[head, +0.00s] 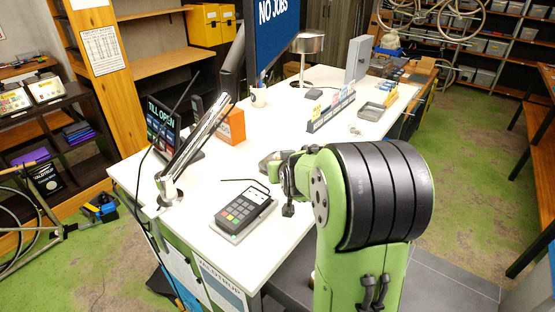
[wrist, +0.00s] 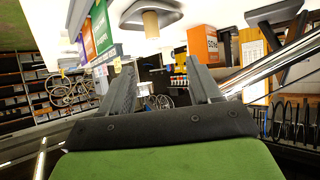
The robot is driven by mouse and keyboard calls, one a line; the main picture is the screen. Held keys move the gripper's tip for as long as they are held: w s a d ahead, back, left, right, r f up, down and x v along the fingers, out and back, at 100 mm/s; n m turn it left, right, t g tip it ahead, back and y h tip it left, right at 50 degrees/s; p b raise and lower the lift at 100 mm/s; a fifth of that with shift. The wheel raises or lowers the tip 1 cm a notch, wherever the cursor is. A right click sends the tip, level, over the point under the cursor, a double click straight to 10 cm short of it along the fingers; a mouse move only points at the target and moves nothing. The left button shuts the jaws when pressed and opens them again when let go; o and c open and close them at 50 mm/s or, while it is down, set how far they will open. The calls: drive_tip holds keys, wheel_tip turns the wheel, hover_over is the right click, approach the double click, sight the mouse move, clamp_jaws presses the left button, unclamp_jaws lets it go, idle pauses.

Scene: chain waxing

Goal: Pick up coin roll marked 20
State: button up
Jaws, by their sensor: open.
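A tan cylinder (wrist: 151,24), likely a coin roll, stands at a grey tray (wrist: 128,17) in the wrist view, where the desk appears upside down at the top. No number is readable on it. My gripper (wrist: 163,84) is open and empty, and its two dark fingers are apart. The cylinder lies beyond the gap between the fingers, not touching them. In the head view my arm (head: 375,205) blocks much of the desk, and the cylinder cannot be made out there. Part of a grey tray (head: 268,161) shows beside my wrist.
A card reader (head: 243,208) lies at the desk's front. Coloured dividers (head: 331,109) and an empty grey tray (head: 371,111) are farther back. White desk surface is clear between them.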

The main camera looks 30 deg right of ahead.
drive_tip(key=x, duration=0.4)
drive_tip(key=d+p+x, duration=0.1)
drive_tip(key=x, duration=0.2)
drive_tip(key=p+x, duration=0.1)
drive_tip(key=x, duration=0.3)
drive_tip(key=shift+w+d+r, duration=0.1)
drive_tip(key=shift+d+r, duration=0.1)
drive_tip(key=shift+d, duration=0.15)
drive_tip(key=p+x, duration=0.1)
drive_tip(key=x, duration=0.4)
drive_tip(key=shift+w+d+f+p, duration=0.1)
drive_tip(key=shift+w+d+p, duration=0.2)
drive_tip(key=shift+p, duration=0.1)
drive_tip(key=shift+s+a, duration=0.2)
drive_tip(key=shift+c, duration=0.7)
clamp_jaws()
